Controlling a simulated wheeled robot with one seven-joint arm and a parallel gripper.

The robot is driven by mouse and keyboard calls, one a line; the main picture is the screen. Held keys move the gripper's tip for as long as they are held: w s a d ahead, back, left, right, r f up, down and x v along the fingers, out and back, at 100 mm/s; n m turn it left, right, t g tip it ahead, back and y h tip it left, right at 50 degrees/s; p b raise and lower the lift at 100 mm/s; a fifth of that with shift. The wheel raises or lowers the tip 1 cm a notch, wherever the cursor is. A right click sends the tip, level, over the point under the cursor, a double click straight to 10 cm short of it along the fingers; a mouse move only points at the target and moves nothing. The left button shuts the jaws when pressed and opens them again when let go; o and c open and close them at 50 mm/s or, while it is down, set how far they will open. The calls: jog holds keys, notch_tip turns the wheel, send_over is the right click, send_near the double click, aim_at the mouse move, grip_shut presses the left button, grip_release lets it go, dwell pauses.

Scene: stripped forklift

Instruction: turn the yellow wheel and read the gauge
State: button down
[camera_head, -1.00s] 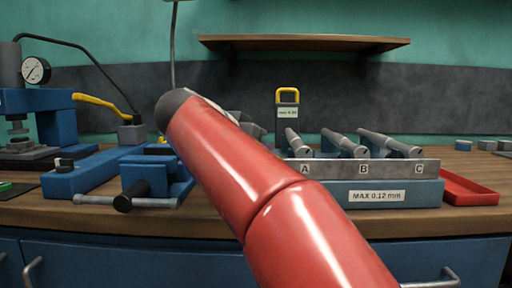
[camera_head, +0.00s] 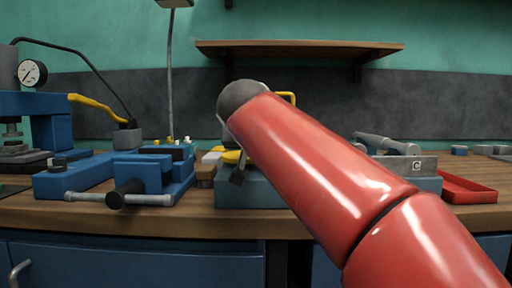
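A round white gauge (camera_head: 32,72) with a dark rim stands at the far left on the blue press (camera_head: 50,115); its needle is too small to read. A yellow, disc-like piece (camera_head: 231,157) shows just under my red arm, mostly hidden; I cannot tell for sure that it is the yellow wheel. A small dark part (camera_head: 238,176) hangs in front of it and may be a tip of my gripper. My arm hides the rest, so its opening and any contact cannot be seen.
A blue vise (camera_head: 140,175) with a grey bar stands at the front left of the wooden bench. A yellow lever (camera_head: 95,108) sticks out from the press. A grey-blue block (camera_head: 255,190) is partly behind my arm. A red tray (camera_head: 467,187) lies at right. A shelf (camera_head: 300,48) hangs above.

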dwell(0.5)
jog(key=c, duration=1.3)
grip_release()
jog(key=v, duration=0.7)
jog(key=shift+s+r, duration=0.15)
jog(key=shift+s, duration=0.2)
